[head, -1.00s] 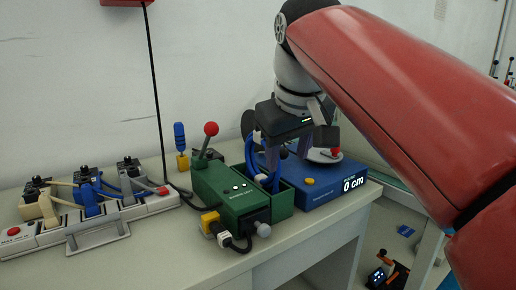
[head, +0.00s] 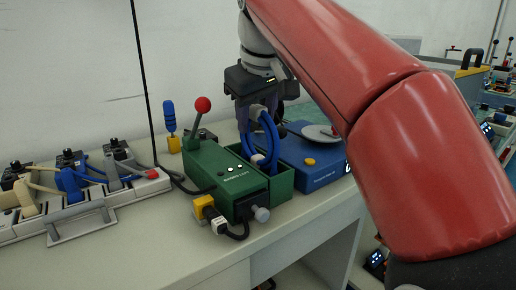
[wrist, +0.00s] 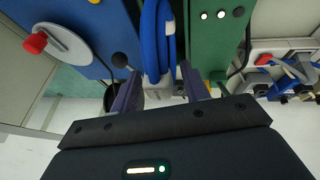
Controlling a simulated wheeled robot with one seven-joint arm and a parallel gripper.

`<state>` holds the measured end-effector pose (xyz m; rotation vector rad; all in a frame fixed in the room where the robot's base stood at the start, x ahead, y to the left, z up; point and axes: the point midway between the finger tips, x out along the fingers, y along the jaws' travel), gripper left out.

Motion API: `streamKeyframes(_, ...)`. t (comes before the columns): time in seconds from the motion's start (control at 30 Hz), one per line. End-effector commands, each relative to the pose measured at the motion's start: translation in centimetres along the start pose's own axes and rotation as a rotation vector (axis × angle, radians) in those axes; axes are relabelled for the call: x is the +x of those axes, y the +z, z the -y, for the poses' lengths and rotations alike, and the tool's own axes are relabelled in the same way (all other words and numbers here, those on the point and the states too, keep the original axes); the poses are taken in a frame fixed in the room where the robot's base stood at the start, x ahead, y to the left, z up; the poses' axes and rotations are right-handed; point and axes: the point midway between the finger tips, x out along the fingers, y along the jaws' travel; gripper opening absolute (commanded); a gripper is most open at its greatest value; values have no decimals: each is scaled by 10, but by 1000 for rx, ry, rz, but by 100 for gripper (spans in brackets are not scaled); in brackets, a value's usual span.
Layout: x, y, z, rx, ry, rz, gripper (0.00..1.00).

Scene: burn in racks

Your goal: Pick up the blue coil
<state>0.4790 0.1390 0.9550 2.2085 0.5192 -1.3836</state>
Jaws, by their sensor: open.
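The blue coil (head: 271,140) is a looped blue cable with pale ties. It stands upright in the open bin of the green box (head: 280,188), its lower part hidden by the bin wall. My gripper (head: 262,106) is over the coil's top, pointing down. In the wrist view the coil (wrist: 150,42) shows between the two purple fingers of my gripper (wrist: 160,78). The fingers are apart, one on each side of it. Whether either finger touches the coil cannot be told.
A blue scale (head: 318,172) with a round plate stands right beside the green box. A red-knobbed lever (head: 202,106) rises from the box's left part. A blue-handled tool (head: 170,118) stands behind. A rack with several cabled plugs (head: 75,215) is at the left.

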Motion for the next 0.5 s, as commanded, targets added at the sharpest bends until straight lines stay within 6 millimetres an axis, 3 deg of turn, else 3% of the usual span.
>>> streamKeyframes(0.27,2,0,0,0,0,-1,45)
streamKeyframes(0.5,2,0,0,1,0,-1,13)
